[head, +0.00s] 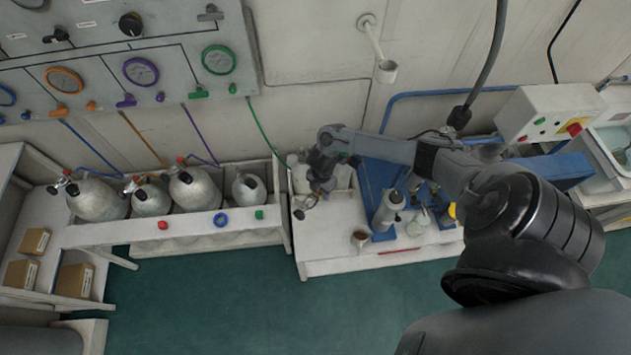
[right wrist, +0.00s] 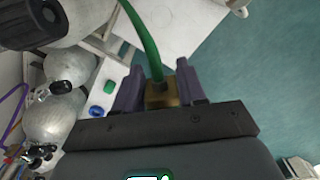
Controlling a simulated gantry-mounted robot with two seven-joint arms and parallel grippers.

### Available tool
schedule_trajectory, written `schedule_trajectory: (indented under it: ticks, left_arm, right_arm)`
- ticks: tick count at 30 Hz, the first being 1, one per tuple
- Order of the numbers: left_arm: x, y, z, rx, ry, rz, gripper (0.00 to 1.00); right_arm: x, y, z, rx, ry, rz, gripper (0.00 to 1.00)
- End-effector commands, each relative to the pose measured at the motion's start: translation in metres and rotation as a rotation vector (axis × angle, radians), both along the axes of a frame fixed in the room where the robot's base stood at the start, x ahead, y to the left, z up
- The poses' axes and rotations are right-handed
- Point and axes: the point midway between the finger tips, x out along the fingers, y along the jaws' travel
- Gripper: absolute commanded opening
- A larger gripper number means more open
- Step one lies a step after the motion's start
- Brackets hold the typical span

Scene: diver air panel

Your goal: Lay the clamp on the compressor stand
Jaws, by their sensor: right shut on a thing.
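My right gripper (head: 312,190) is above the left end of the white compressor stand (head: 340,250), beside the cylinder rack. In the right wrist view its two dark fingers (right wrist: 160,92) are closed on a small brass block, which I take for the clamp (right wrist: 162,97). A green hose (right wrist: 146,40) runs from the top of the clamp. The bare white top of the stand (right wrist: 180,22) shows beyond the fingers. Whether the clamp touches the stand I cannot tell. My left gripper is not in view.
The rack (head: 180,234) with several grey cylinders stands left of the stand. A brown cup (head: 360,239), a grey bottle (head: 388,211) and a blue machine (head: 377,177) are on the stand. The stand's front-left top is clear. The gauge panel (head: 120,55) is on the wall.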

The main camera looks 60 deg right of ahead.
Motion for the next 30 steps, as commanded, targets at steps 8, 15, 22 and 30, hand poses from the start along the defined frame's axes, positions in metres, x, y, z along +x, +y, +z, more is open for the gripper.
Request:
schedule_trajectory:
  ticks: [8, 15, 22, 30]
  left_arm:
    - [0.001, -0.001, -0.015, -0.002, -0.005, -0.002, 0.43]
    - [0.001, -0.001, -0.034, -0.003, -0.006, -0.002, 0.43]
    - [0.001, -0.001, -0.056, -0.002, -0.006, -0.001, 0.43]
    - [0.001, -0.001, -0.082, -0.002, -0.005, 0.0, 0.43]
  right_arm:
    - [-0.011, -0.002, -0.022, -0.001, -0.004, -0.002, 0.0]
    - [-0.011, -0.002, -0.041, 0.0, -0.004, -0.002, 0.0]
    - [-0.011, -0.002, -0.063, 0.001, -0.003, -0.002, 0.0]
    - [-0.011, -0.001, -0.089, 0.002, -0.003, -0.001, 0.0]
